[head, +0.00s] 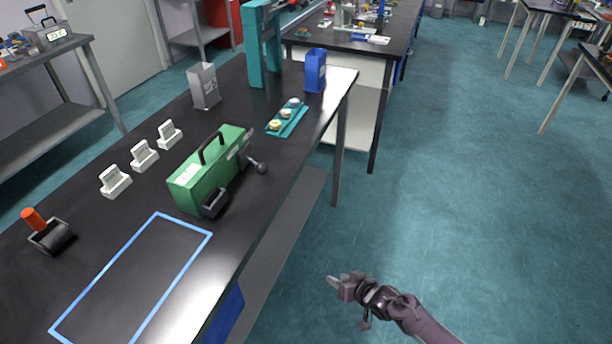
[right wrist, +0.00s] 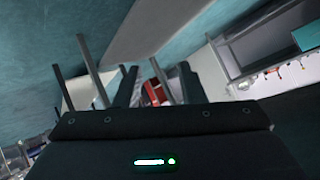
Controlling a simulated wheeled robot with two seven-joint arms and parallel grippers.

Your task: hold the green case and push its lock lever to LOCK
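The green case (head: 205,180) stands upright on the black table, with a dark handle on top. A lever with a dark ball knob (head: 261,168) sticks out from its right side. A dark block (head: 214,203) sits at its near lower end. Any lock marking is too small to read. My right gripper (head: 335,282) is over the floor, right of the table and well apart from the case. In the right wrist view its two fingers (right wrist: 158,85) stand apart with nothing held between them. My left gripper is not in view.
A blue-outlined rectangle (head: 183,222) marks empty tabletop nearer than the case. Several white holders (head: 144,156) stand left of it. A teal tray (head: 287,120) and a blue container (head: 315,70) stand behind. Floor at right is clear.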

